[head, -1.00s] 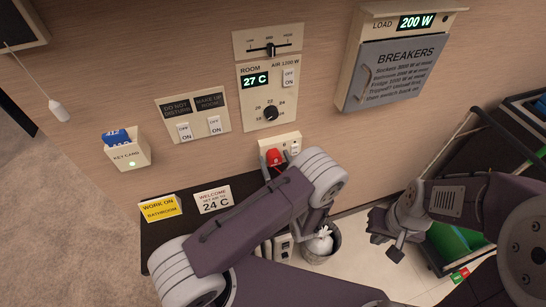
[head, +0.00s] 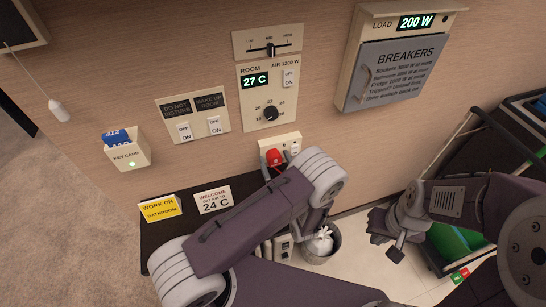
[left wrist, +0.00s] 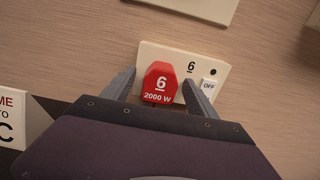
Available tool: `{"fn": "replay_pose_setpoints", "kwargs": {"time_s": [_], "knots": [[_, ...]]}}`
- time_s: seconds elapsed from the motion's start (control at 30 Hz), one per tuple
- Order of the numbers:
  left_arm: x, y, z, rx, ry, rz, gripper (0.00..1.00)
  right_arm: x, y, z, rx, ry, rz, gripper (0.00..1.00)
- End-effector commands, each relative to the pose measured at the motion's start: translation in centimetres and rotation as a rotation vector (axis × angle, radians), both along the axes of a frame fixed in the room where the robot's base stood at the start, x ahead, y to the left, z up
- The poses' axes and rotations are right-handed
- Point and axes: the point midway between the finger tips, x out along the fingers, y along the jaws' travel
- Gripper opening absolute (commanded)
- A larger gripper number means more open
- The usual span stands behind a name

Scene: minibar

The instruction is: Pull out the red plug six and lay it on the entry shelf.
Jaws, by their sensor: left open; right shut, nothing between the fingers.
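The red plug six (left wrist: 159,83), marked "6" and "2000 W", sits in the wall socket plate (left wrist: 183,57) in the left wrist view. In the head view the plug (head: 274,157) shows just above my left arm. My left gripper (left wrist: 158,85) is open, with one finger on each side of the plug; I cannot tell whether they touch it. The switch beside it (left wrist: 209,85) reads OFF. The dark entry shelf (head: 160,229) is below, partly hidden by my left arm. My right gripper (head: 386,236) is shut and empty at the right.
A yellow "work on bathroom" card (head: 161,208) and a white "welcome" card (head: 212,199) stand on the shelf. A bin with a white bag (head: 321,243) is below. The key card holder (head: 127,155) and breaker box (head: 398,69) are on the wall.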

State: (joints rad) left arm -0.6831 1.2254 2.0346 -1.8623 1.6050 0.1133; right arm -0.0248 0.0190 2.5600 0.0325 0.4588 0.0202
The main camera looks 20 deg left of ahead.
Motion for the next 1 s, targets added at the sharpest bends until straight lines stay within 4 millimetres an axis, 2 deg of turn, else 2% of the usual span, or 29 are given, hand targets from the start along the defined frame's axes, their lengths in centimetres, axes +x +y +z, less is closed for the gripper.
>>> {"fn": "replay_pose_setpoints", "kwargs": {"time_s": [0.07, 0.3, 0.53, 1.0], "knots": [[0.0, 0.0, 0.0, 0.000, 0.000, 0.000, 0.67, 0.0, 0.0, 0.0, 0.000, 0.000, 0.000, 0.00], [0.0, 0.0, 0.0, 0.000, 0.000, 0.000, 0.01, 0.0, 0.0, 0.0, 0.000, 0.000, 0.000, 0.00], [-0.2, -0.2, 0.0, 0.000, 0.000, -0.001, 0.00, 0.0, 0.0, 0.0, 0.000, 0.000, 0.000, 0.00], [-1.7, -1.3, 0.0, -0.001, 0.001, -0.002, 0.00, 0.0, 0.0, 0.1, 0.000, 0.000, 0.000, 0.00]]}}
